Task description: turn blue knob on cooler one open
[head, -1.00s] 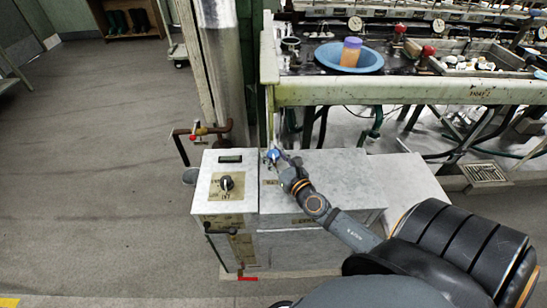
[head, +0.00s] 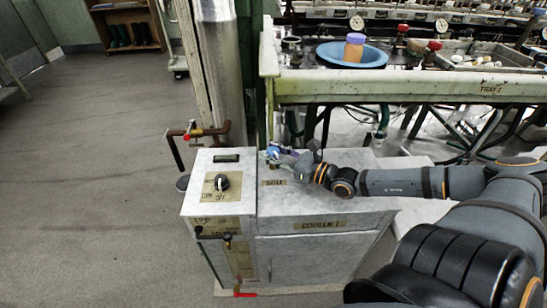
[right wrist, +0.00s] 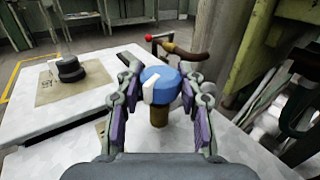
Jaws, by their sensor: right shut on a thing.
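The blue knob (right wrist: 161,86) has a white pointer and stands on a brass stem on top of cooler one (head: 325,205), a pale grey box labelled COOLER 1. In the right wrist view the white pointer faces toward the camera and slightly left. My right gripper (head: 273,154) is at the knob near the back left of the cooler's top, with its arm coming in from the right. In the right wrist view its two fingers (right wrist: 162,88) are on either side of the knob, closed on it. In the head view the fingers partly hide the knob. My left gripper is out of view.
A black dial (head: 221,182) sits on the cooler's left section. A pipe with a red-tipped valve (head: 187,136) stands behind it, beside a metal column (head: 217,60). The green bench edge (head: 400,87) with a blue basin (head: 351,55) overhangs behind. The floor at left is clear.

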